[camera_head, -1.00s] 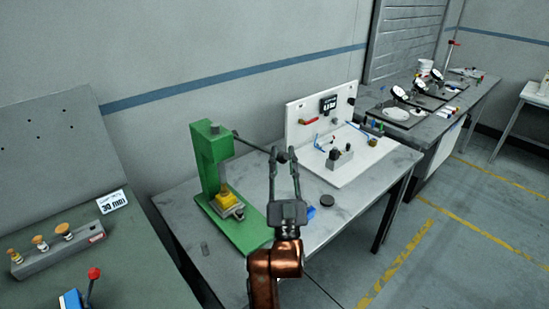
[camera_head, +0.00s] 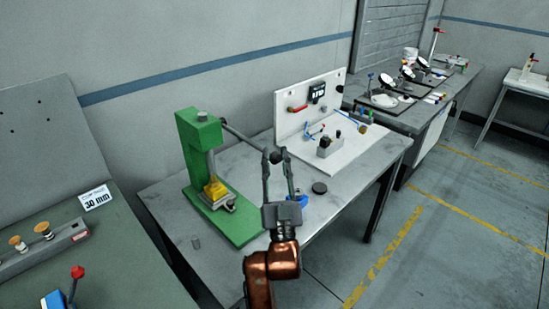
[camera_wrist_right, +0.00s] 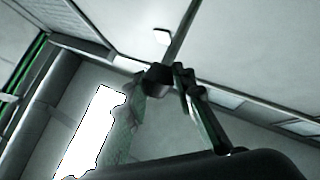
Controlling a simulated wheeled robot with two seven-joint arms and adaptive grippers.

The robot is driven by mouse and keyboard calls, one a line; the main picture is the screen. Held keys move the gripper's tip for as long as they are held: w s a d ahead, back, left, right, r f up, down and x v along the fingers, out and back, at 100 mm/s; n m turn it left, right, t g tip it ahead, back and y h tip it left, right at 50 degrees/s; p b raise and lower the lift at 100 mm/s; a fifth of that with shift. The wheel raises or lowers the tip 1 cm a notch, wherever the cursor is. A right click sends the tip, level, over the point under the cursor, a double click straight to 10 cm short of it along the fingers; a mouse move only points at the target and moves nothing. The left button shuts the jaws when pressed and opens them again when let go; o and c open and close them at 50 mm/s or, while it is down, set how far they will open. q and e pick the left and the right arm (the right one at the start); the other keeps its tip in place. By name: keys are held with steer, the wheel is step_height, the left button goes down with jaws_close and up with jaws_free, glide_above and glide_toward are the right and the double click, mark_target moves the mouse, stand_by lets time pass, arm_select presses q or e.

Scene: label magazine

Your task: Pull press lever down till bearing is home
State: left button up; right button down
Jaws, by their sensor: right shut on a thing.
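The green press (camera_head: 190,135) stands on the grey table with its green base plate under it. Its dark lever (camera_head: 243,138) slopes down to the right from the press head. My right gripper (camera_head: 276,157) is shut on the lever's end knob; the wrist view shows the knob (camera_wrist_right: 158,78) between the fingers. A silver ram (camera_head: 211,164) reaches down to a yellow part (camera_head: 215,189) on a grey block (camera_head: 218,203). The bearing cannot be told apart clearly, nor how deep it sits. My left gripper is out of view.
A white board fixture (camera_head: 345,150) stands right of the press. A dark disc (camera_head: 320,188) and a blue item (camera_head: 299,200) lie near my right gripper. A small grey cylinder (camera_head: 196,242) stands left of the press base.

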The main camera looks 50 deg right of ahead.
steer(key=shift+w+d+f, duration=0.1)
steer(key=shift+w+f, duration=0.05)
steer(key=shift+f, duration=0.15)
steer(key=c, duration=1.6)
jaws_free()
steer(key=shift+r, duration=0.3)
step_height(320, 180, up, 10)
steer(key=shift+f, duration=0.25)
steer(key=shift+r, duration=0.1)
